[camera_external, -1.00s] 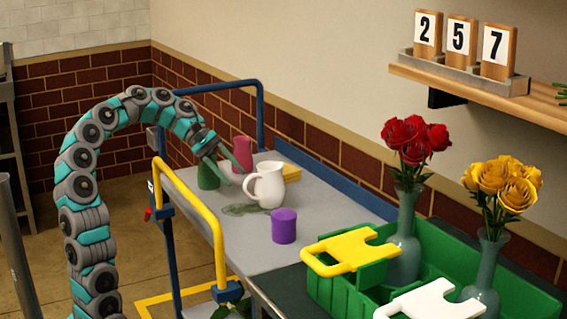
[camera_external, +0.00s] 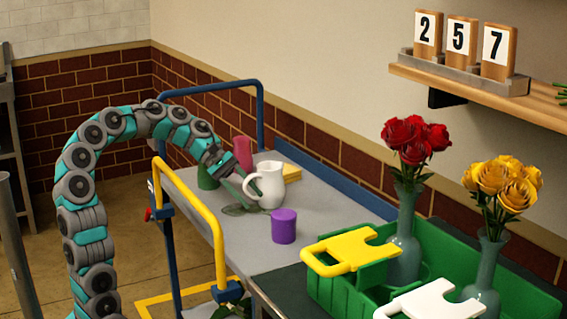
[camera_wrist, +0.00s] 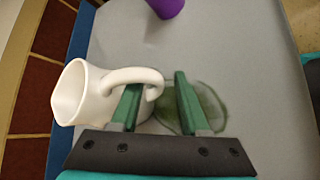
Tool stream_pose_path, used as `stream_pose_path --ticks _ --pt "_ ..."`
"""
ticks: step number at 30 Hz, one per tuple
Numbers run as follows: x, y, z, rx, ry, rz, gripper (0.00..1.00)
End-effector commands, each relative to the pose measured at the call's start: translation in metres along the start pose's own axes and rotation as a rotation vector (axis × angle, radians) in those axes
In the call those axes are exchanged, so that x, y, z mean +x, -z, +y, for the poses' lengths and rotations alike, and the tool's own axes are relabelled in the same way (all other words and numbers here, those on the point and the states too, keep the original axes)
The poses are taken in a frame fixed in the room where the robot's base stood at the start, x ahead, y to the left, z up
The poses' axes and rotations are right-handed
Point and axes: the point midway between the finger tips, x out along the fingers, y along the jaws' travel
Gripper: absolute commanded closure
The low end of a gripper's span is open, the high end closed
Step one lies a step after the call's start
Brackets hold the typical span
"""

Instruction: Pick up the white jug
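The white jug (camera_external: 269,186) stands upright on the grey cart top, its handle facing my gripper. In the wrist view the jug (camera_wrist: 86,97) is at the left, with its handle reaching right. My gripper (camera_wrist: 157,84) is open, with two green fingers. The left finger appears to be within the handle's loop and the right finger is outside it, so the handle's outer part lies between them. I cannot tell whether either finger touches it. In the external view my gripper (camera_external: 244,186) is at the jug's left side.
A purple cup (camera_external: 284,226) stands in front of the jug. A pink vessel (camera_external: 243,153), a green one (camera_external: 208,177) and a yellow item (camera_external: 291,172) are behind. A flat green patch (camera_wrist: 204,108) lies under the fingers. A green crate (camera_external: 339,291) with vases is at right.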

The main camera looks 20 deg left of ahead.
Motion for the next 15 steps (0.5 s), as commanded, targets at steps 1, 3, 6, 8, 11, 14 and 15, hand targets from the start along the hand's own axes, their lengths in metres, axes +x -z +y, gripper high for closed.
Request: stream_pose_path --ticks 1,3,6,8,11,14,15 --pt "0.0000 0.0001 0.0000 0.000 0.000 0.000 0.62" --pt "-0.0001 0.0001 0.0000 0.000 0.000 0.000 0.70" --pt "-0.0003 0.0002 0.0002 0.000 -0.001 0.001 0.81" --pt "-0.0003 0.0002 0.0001 0.000 -0.001 0.000 0.88" --pt "-0.0003 0.0002 0.0002 0.000 -0.001 0.001 0.99" --pt "-0.0003 0.0003 0.0001 0.000 0.000 0.000 1.00" --pt "-0.0003 0.0003 0.0002 0.000 -0.001 0.001 1.00"
